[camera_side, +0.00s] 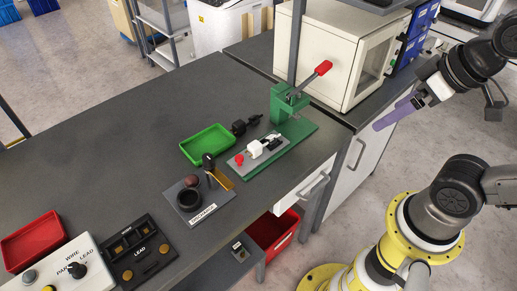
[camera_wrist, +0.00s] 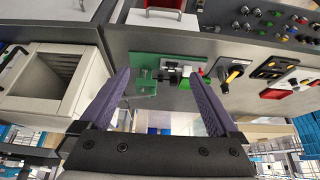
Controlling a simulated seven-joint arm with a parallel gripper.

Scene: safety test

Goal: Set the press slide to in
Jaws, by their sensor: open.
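The green press (camera_side: 290,103) stands near the right edge of the dark bench, with a red-tipped lever raised to the right. On the left part of its green base lies a grey plate with a white block (camera_side: 254,148), dark and light parts, and a red knob (camera_side: 239,160). I cannot tell which of these is the slide, or its setting. The press (camera_wrist: 145,84) also shows between my fingers in the wrist view. My gripper (camera_side: 378,126) has purple fingers, is open and empty, and hangs right of the bench, well apart from the press.
A green tray (camera_side: 208,129) and a black part (camera_side: 240,127) lie left of the press. A grey crank fixture (camera_side: 190,213) stands in front of the tray. A cream cabinet (camera_side: 325,50) stands behind the press. A drawer handle (camera_side: 315,184) juts from the bench's front. Open floor lies below my gripper.

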